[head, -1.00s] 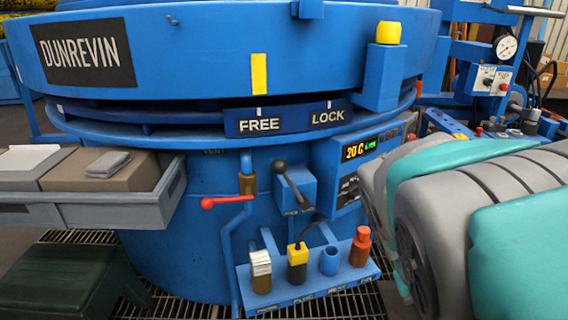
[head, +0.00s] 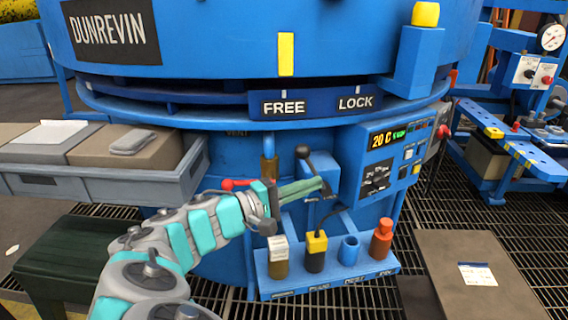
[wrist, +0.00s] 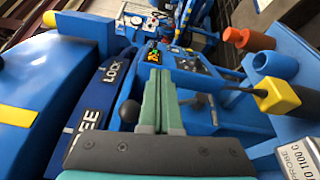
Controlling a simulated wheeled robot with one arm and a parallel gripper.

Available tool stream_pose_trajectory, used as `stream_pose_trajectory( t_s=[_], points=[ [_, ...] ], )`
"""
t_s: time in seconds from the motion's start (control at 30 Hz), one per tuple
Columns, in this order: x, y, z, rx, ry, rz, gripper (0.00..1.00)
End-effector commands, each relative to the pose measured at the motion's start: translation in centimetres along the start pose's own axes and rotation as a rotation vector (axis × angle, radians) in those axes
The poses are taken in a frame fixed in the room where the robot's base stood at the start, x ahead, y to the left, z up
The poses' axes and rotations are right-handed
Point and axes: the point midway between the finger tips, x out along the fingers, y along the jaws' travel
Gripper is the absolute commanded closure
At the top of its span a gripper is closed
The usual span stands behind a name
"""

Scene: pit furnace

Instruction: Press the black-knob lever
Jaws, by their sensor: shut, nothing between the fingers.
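The black-knob lever (head: 302,151) is on a small blue box on the furnace front, below the FREE and LOCK labels. Its knob is up and its shaft slants down to the right. My gripper (head: 322,184) is shut and empty. Its green fingers reach across the front of the box, below the knob, and overlap the lever's lower part; I cannot tell if they touch it. In the wrist view the shut fingers (wrist: 157,88) point toward the control panel, with the dark knob (wrist: 130,112) just left of them.
A red-handled lever (head: 230,184) is partly hidden behind my gripper. The control panel (head: 384,160) reads 20 C. A grey drawer tray (head: 100,180) juts out at left.

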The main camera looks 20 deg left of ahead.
Motion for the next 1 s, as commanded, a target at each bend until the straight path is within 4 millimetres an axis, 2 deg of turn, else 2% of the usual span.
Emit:
stream_pose_trajectory(
  t_s=[0.03,0.1,0.2,0.3,0.4,0.77,0.87,1.0],
  points=[
    [-2.9,-0.2,-1.9,-0.009,0.061,0.057,1.00],
    [-6.3,-0.1,-3.8,-0.007,0.130,0.125,1.00],
    [-10.3,-0.3,-5.6,-0.005,0.208,0.198,1.00],
    [-13.0,-0.5,-6.5,-0.002,0.261,0.243,1.00],
    [-14.4,-0.6,-7.0,0.003,0.290,0.265,1.00],
    [-14.7,-0.6,-7.1,0.004,0.295,0.270,1.00],
    [-14.3,-0.5,-7.2,0.004,0.293,0.270,1.00],
    [-12.7,0.0,-7.5,0.003,0.290,0.269,1.00]
  ],
)
